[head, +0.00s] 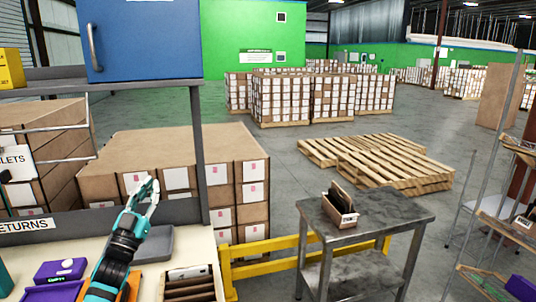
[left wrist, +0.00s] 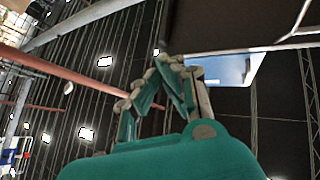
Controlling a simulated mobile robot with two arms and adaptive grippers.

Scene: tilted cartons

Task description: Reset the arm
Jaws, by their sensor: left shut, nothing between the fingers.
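My left gripper (head: 149,188) is raised above the back of the workbench (head: 88,250) in the head view, in front of stacked cartons. Its teal arm comes up from the bottom left. The fingers are together and hold nothing. In the left wrist view the closed fingers (left wrist: 168,60) point up toward the ceiling, with the dark underside of a shelf at the upper right. My right gripper is in neither view.
A shelf with a blue box (head: 140,40) stands over the bench. On the bench are a grey tray (head: 150,243), a purple box (head: 60,270) and a carton of files (head: 190,283). A metal side table (head: 385,212) holds a small tilted carton (head: 341,212). Pallets (head: 380,160) lie beyond on open floor.

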